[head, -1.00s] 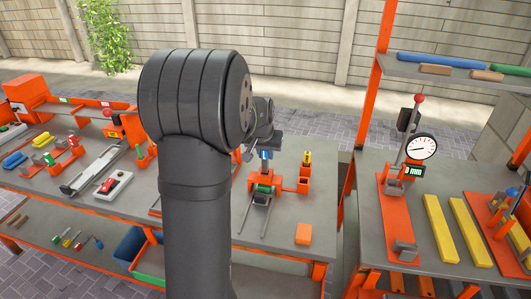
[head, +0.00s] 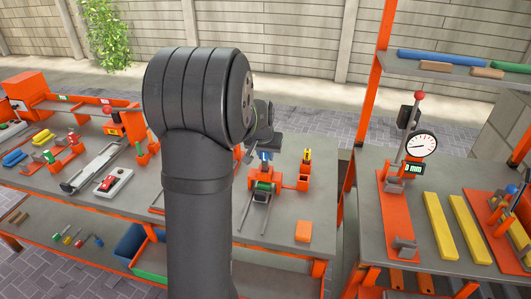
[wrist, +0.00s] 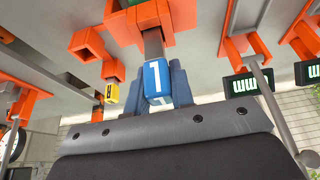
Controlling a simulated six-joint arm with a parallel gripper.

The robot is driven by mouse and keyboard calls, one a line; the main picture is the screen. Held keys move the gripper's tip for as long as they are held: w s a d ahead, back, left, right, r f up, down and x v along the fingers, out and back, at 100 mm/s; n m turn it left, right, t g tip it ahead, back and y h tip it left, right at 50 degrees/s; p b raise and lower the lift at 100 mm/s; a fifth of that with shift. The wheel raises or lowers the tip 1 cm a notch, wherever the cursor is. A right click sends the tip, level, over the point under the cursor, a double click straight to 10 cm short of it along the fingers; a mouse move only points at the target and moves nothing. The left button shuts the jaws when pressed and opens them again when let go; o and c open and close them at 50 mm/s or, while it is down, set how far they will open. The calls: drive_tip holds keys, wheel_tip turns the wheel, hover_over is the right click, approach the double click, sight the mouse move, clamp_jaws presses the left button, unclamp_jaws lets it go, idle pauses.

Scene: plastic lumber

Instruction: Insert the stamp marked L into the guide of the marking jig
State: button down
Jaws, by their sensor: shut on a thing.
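My gripper (wrist: 166,85) is shut on the blue stamp (wrist: 157,78). Its white mark looks like an upside-down L in the wrist view. The stamp's grey shank (wrist: 153,43) points at the orange guide of the marking jig (wrist: 128,30) and overlaps it in view. I cannot tell whether the tip is inside the guide or just above it. In the head view the blue stamp (head: 266,155) is upright over the jig (head: 262,188), which has a green piece in it. My arm hides part of the gripper there.
A yellow stamp (head: 307,156) stands in an orange holder (head: 304,182) to the right. An orange square socket (wrist: 88,43) beside the guide looks empty. An orange block (head: 303,231) lies near the bench's front edge. A dial gauge stand (head: 419,147) is on the right-hand table.

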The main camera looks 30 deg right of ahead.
drive_tip(key=shift+f, duration=1.45)
drive_tip(key=c, duration=1.2)
unclamp_jaws()
drive_tip(key=shift+o, duration=0.2)
drive_tip(key=v, duration=1.7)
drive_tip(key=shift+r, duration=0.2)
drive_tip(key=x, duration=1.7)
drive_tip(key=shift+f, duration=0.25)
drive_tip(key=shift+r, duration=0.2)
